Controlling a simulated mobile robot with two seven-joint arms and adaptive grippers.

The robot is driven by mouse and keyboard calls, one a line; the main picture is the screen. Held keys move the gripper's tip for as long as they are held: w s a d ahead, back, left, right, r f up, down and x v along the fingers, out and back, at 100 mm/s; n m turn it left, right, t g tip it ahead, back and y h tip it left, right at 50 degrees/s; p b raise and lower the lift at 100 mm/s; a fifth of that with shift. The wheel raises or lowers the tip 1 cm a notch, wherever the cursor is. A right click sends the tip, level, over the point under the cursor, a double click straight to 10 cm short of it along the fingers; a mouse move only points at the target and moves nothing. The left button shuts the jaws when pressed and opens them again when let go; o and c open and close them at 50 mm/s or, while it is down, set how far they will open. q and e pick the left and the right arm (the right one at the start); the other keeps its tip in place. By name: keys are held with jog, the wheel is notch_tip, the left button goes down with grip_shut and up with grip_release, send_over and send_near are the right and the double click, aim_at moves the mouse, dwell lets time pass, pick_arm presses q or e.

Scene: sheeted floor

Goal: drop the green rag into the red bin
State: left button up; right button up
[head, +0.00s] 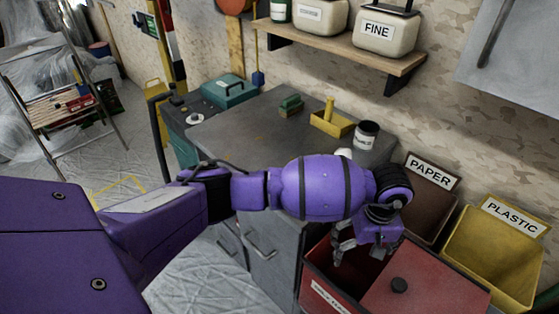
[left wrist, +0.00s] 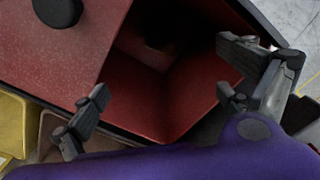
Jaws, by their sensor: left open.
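The red bin (head: 432,287) stands at the lower right in the head view, with a black knob on the red panel covering its right part. Its opening is on the left and its inside is dark. In the left wrist view the bin's red inner wall (left wrist: 205,88) fills the middle. My left gripper (head: 357,252) is over the opening, fingers pointing down. In the left wrist view the left gripper (left wrist: 165,97) has its fingers wide apart with nothing between them. I cannot make out a green rag; the bin's depths are too dark to tell. My right gripper is out of view.
A brown PAPER bin (head: 427,207) and a yellow PLASTIC bin (head: 490,255) stand behind and right of the red bin. A shelf (head: 340,47) is above.

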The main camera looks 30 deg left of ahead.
pick_arm(q)
jog(key=shift+w+r, duration=0.1)
jog(key=shift+r, duration=0.05)
notch_tip(320, 180, up, 12)
dwell(0.4)
dwell(0.3)
